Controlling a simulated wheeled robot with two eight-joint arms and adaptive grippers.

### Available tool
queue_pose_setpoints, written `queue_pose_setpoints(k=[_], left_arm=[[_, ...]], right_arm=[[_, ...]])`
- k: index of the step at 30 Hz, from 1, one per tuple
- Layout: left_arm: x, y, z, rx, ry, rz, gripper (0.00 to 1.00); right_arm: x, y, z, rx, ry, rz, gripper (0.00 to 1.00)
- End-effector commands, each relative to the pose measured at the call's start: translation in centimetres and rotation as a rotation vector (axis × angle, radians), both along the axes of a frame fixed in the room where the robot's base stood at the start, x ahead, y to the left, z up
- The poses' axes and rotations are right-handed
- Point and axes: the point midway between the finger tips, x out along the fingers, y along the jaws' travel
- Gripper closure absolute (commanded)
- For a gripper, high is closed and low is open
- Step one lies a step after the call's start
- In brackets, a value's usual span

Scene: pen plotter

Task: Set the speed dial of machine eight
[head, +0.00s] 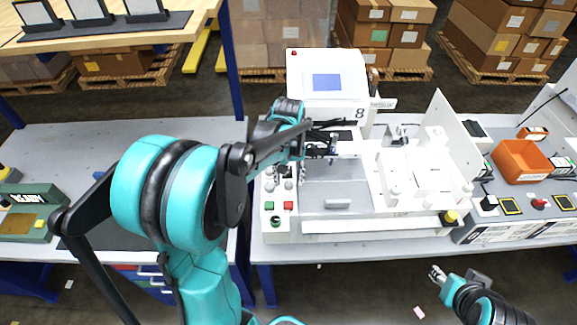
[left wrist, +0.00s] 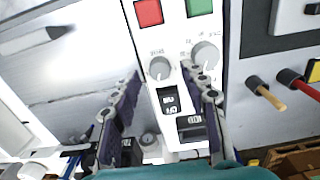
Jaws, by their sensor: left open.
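Machine eight (head: 327,105) is white, with an "8" on its front and a control panel at its left side. In the left wrist view the panel (left wrist: 178,40) appears upside down, with two grey round dials: a smaller one (left wrist: 159,68) and a larger one (left wrist: 205,55). Their labels are too small to read surely. My left gripper (head: 304,150) is above the panel, open and empty. In its wrist view the open fingers (left wrist: 162,76) frame the smaller dial, and contact is not clear. My right gripper (head: 438,273) is low at the right, away from the machine; its jaw state is unclear.
A red button (left wrist: 148,12) and a green button (left wrist: 199,6) sit beyond the dials. A black switch (left wrist: 168,100) and a small display (left wrist: 191,126) are nearer. A green "READY" device (head: 27,212) is far left.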

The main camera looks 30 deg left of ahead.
Motion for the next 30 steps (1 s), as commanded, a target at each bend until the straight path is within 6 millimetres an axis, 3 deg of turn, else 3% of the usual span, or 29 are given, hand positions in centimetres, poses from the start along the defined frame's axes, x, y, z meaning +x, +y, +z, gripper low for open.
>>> queue_pose_setpoints(k=[9, 15, 30], left_arm=[[-0.1, 0.0, 6.9, 0.000, 0.000, 0.000, 0.56], [0.0, 0.0, 9.8, 0.000, 0.000, 0.000, 0.56], [0.0, 0.0, 10.5, 0.000, 0.000, 0.000, 0.56]], right_arm=[[0.0, 0.0, 0.0, 0.000, 0.000, 0.000, 0.60], [0.0, 0.0, 0.0, 0.000, 0.000, 0.000, 0.60], [0.0, 0.0, 0.0, 0.000, 0.000, 0.000, 0.60]])
